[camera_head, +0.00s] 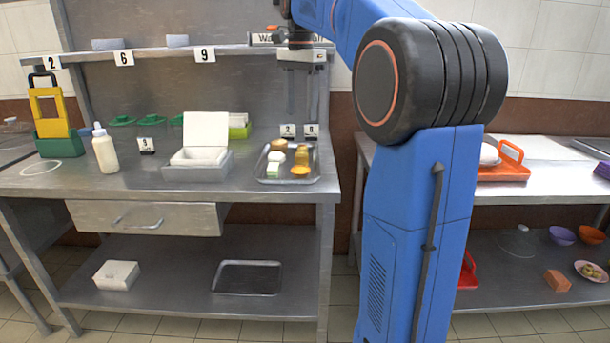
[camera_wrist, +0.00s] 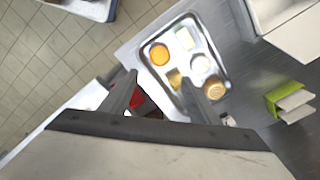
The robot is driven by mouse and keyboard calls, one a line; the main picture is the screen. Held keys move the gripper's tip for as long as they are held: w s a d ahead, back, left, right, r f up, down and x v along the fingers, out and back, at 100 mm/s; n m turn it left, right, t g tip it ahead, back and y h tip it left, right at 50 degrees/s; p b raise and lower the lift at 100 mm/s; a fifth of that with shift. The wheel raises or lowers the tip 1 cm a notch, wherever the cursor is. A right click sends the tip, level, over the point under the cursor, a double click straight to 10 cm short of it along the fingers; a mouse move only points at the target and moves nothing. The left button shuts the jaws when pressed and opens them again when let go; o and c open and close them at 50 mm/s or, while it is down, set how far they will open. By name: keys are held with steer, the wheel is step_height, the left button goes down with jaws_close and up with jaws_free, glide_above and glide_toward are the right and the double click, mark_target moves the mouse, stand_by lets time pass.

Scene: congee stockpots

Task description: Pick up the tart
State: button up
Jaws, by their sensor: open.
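The tart (camera_head: 300,170) looks like a flat, round, orange-yellow piece at the front right of a metal tray (camera_head: 262,179) on the steel counter. In the wrist view the tart (camera_wrist: 159,54) lies near the tray's left end, beyond my fingertips. My gripper (camera_head: 301,112) hangs above and behind the tray, pointing down, apart from the food. In the wrist view my gripper (camera_wrist: 158,78) has its two fingers spread with nothing between them. The right finger overlaps the tray's near edge in the picture.
Other food shares the tray, including a white round piece (camera_wrist: 203,63) and a tan round piece (camera_wrist: 214,90). An open white box (camera_head: 198,157) stands left of the tray. A shelf (camera_head: 225,50) runs behind and above. Number tags stand behind the tray.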

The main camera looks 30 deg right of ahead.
glide_above(301, 169)
step_height(301, 169, down, 11)
steer(key=shift+d+f, duration=0.1)
steer(key=shift+d, duration=0.05)
steer(key=shift+s+a+f, duration=0.1)
steer(key=shift+a+f, duration=0.05)
steer(key=shift+f, duration=1.35)
steer(key=shift+a+f, duration=0.1)
steer(key=shift+f, duration=1.4)
steer(key=shift+c, duration=0.4)
steer(key=c, duration=0.7)
